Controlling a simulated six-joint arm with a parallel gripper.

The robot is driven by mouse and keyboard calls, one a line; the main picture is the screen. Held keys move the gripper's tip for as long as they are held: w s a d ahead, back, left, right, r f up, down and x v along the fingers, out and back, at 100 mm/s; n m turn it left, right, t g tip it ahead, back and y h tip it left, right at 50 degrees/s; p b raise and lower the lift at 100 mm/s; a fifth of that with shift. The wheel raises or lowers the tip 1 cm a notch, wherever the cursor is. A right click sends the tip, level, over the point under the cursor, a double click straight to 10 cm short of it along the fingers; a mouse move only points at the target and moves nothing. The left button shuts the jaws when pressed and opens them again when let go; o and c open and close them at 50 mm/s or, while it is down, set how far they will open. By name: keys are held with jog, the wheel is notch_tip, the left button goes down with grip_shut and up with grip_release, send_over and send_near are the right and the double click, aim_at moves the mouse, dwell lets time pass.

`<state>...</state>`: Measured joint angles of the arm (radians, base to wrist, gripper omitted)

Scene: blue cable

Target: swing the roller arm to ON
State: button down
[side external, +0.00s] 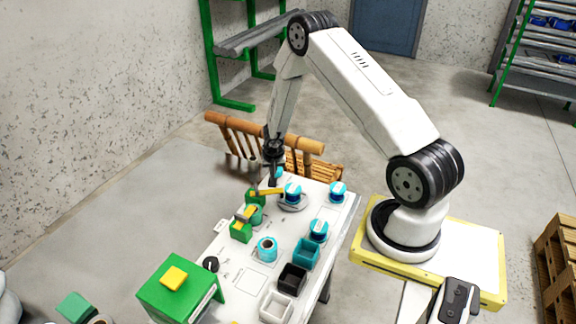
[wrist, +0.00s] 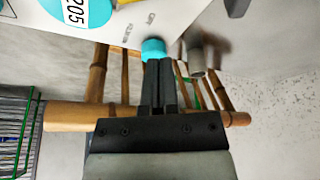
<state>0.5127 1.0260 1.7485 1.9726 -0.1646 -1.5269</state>
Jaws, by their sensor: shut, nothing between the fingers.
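My gripper (side external: 274,158) points down over the far end of the white table, its fingers together and empty. In the wrist view the dark fingertips (wrist: 157,64) meet right beside a small teal cylinder (wrist: 153,48), which looks like the roller; I cannot tell whether they touch. In the side view a teal piece (side external: 279,173) shows just beside the fingers. A yellow bar (side external: 268,191), possibly the roller arm, lies just below the gripper. Small dark markings (wrist: 150,18) on the white top are too blurred to read. The arm's pivot is not clear.
Blue-and-white spools (side external: 293,192) stand near the gripper. Green blocks (side external: 241,231), a teal bin (side external: 306,253), a black bin (side external: 292,278) and a large green box (side external: 180,290) crowd the nearer table. A wooden rack (side external: 314,165) stands behind the far edge.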

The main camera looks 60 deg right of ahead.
jog(key=shift+v, duration=2.95)
jog(key=shift+s, duration=0.1)
jog(key=shift+a, duration=0.1)
jog(key=w+a+r+n+t+y, duration=0.25)
jog(key=a+r+n, duration=0.35)
jog(key=a+r, duration=0.7)
jog(key=s+a+r+n+g, duration=0.2)
jog(key=s+a+n, duration=0.3)
jog(key=s+a, duration=0.6)
jog(key=s, duration=0.3)
jog(key=shift+s+a+r+y, duration=0.2)
jog(key=shift+a+y, duration=0.05)
jog(key=shift+y, duration=0.1)
